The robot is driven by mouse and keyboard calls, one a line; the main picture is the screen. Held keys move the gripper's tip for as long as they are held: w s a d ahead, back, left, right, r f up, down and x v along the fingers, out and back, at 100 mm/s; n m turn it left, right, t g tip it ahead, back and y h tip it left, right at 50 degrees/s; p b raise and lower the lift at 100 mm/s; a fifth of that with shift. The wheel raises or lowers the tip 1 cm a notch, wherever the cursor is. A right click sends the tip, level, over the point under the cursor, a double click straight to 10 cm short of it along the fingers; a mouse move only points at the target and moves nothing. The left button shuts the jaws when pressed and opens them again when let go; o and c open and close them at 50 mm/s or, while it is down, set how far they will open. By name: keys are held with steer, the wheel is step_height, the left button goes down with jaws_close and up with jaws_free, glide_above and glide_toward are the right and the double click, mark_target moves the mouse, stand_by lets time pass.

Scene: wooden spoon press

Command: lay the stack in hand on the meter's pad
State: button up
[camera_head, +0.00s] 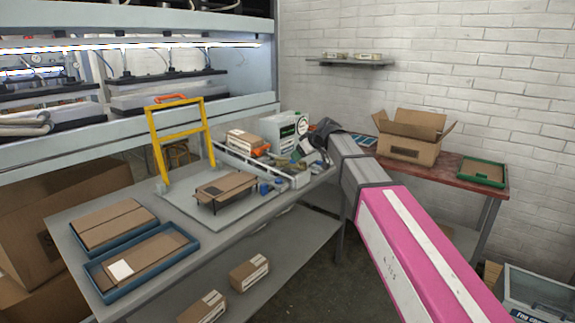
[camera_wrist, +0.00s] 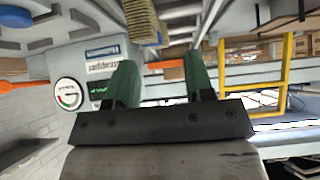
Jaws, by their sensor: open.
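My gripper (camera_wrist: 160,62) shows in the wrist view with its two green fingers spread wide and nothing held between them. A tan, ribbed block that looks like the stack (camera_wrist: 143,22) lies beyond the fingertips, nearer the left finger, apart from both in the picture. Whether it rests on the meter's pad I cannot tell. The likely meter is a white box with a round dial (camera_wrist: 68,95) beside the left finger. In the head view this white box (camera_head: 283,131) stands at the bench's far end, close to my dark wrist, which hides the fingertips and stack.
A yellow frame (camera_head: 158,150) stands on the grey bench (camera_head: 75,255), with a brown board on short legs (camera_head: 226,187) beside it. Blue trays (camera_head: 125,288) fill the near left end. A red-topped table (camera_head: 460,178) with an open carton (camera_head: 408,146) stands behind my arm.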

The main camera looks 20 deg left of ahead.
mark_target(290, 164)
steer(key=x, duration=0.3)
steer(key=w+x, duration=0.1)
steer(key=x, duration=0.1)
steer(key=shift+w+a, duration=0.1)
steer(key=shift+a, duration=0.15)
jaws_close()
